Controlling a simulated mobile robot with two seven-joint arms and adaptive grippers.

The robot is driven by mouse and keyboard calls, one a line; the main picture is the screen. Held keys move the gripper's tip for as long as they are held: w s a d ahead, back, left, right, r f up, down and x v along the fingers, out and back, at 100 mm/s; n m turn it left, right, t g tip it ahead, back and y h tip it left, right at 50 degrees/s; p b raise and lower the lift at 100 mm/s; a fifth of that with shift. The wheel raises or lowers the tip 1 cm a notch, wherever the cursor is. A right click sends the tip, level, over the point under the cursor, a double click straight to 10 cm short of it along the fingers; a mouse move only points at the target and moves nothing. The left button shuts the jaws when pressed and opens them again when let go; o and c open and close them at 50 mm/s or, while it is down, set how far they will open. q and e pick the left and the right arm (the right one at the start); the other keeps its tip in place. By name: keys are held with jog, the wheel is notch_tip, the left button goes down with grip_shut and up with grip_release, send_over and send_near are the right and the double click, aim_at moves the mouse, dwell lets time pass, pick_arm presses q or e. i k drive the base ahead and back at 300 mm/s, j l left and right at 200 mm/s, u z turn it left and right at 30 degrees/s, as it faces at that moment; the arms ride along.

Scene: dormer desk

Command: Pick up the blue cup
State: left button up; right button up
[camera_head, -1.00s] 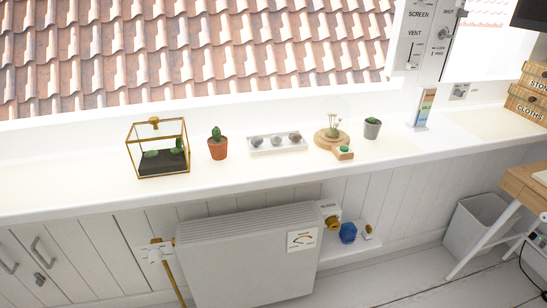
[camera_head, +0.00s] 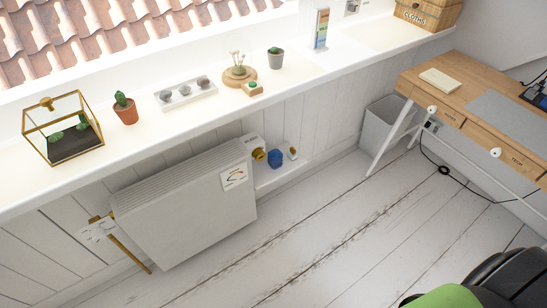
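A small blue object (camera_head: 275,158) with a faceted look sits on a low white ledge (camera_head: 285,175) to the right of the radiator. It is too small to tell whether it is a cup. No other blue thing that looks like a cup shows. Neither of my grippers is in view.
A white radiator (camera_head: 185,205) stands below a long sill with a glass terrarium (camera_head: 62,130), potted cactus (camera_head: 125,108), stone tray (camera_head: 185,93) and grey pot (camera_head: 275,56). A wooden desk (camera_head: 470,90) and bin (camera_head: 385,125) stand right. The plank floor (camera_head: 300,240) is mostly clear.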

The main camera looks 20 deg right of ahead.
aim_at(275, 158)
jog(key=i+l+z, duration=0.15)
jog(key=i+l, duration=0.15)
jog(key=i+l+z, duration=0.2)
jog(key=i, duration=0.25)
jog(key=i+l+z, duration=0.15)
jog(key=i, duration=0.3)
jog(key=l, duration=0.1)
